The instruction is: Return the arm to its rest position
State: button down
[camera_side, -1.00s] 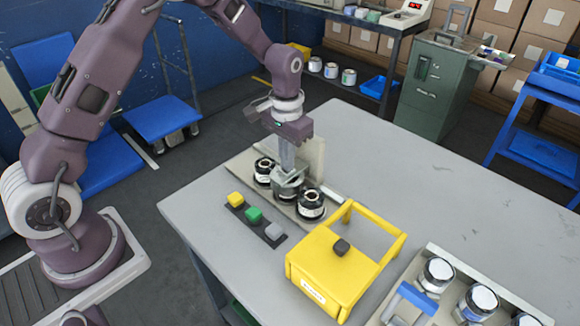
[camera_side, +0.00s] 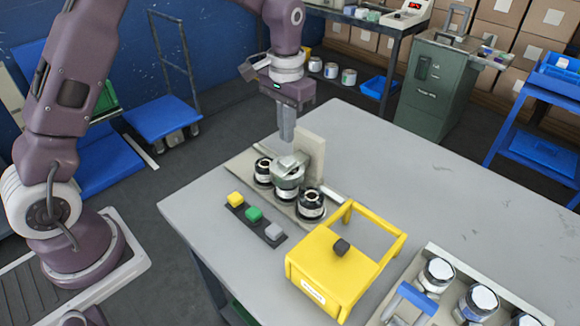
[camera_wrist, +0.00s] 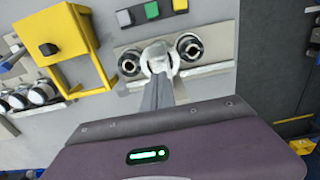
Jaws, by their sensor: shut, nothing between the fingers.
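My gripper (camera_side: 287,136) is shut and empty in the side view. It hangs in the air just above the roll fixture, its fingers pointing down. Below it a grey metal clamp-like part (camera_side: 289,172) sits between two dark-and-white rolls, one at the back left (camera_side: 263,172) and one at the front right (camera_side: 310,204). In the wrist view my closed fingers (camera_wrist: 157,80) point toward the grey part (camera_wrist: 158,56), and overlap it in the picture. The two rolls show on either side of it.
A yellow frame with a dark knob (camera_side: 341,246) stands at the front of the table (camera_side: 400,180). A strip with yellow, green and grey buttons (camera_side: 254,215) lies left of the fixture. A tray of jars (camera_side: 437,271) is at front right. The table's back right is clear.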

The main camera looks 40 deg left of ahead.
jog(key=s+d+r+t, duration=0.1)
jog(key=s+r+t, duration=0.3)
jog(key=s+r, duration=1.3)
jog(key=s+f+t, duration=0.1)
jog(key=s+f, duration=0.2)
jog(key=s, duration=0.8)
jog(key=shift+s+f+t, duration=0.15)
jog(key=shift+s+t, duration=0.05)
jog(key=shift+t, duration=0.1)
